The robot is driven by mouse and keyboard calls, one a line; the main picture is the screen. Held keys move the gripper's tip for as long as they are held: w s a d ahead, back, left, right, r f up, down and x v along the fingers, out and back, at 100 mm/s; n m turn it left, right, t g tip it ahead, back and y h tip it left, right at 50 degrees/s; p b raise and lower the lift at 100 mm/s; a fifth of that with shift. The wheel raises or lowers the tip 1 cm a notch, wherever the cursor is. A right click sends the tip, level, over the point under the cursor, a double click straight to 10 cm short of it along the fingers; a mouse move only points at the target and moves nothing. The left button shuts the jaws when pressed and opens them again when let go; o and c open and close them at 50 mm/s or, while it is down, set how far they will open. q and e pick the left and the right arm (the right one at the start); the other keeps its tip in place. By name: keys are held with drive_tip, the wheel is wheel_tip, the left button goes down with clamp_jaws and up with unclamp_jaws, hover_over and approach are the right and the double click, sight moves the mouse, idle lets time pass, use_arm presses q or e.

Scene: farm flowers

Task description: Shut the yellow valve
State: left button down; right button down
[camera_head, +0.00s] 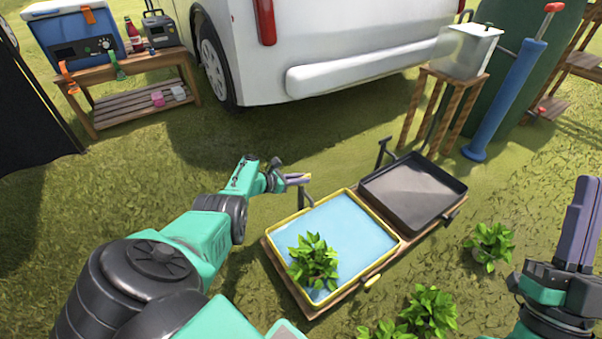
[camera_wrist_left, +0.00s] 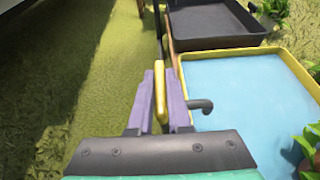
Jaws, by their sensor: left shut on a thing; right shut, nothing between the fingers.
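The yellow valve's handle (camera_wrist_left: 160,96) is a slim yellow lever that sits between the two purple fingers of my left gripper (camera_wrist_left: 160,102) in the left wrist view. My left gripper also shows in the head view (camera_head: 298,179), shut on the handle at the left edge of the yellow-rimmed tray (camera_head: 373,218). A grey curved spout (camera_wrist_left: 205,105) reaches over that tray's edge. The tray holds blue water. My right gripper (camera_head: 583,205) is shut and empty at the far right, pointing up. The fingers partly hide the handle.
A dark tray (camera_head: 415,190) stands beside the yellow-rimmed one, with another tap (camera_head: 384,152) at its left. A leafy plant (camera_head: 313,262) is in the water tray. Another plant (camera_head: 490,243) stands on the grass. A metal tank (camera_head: 465,50) on a wooden stand is behind.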

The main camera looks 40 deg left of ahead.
use_arm(q)
drive_tip(key=c, duration=0.9)
unclamp_jaws()
drive_tip(key=shift+o, duration=0.2)
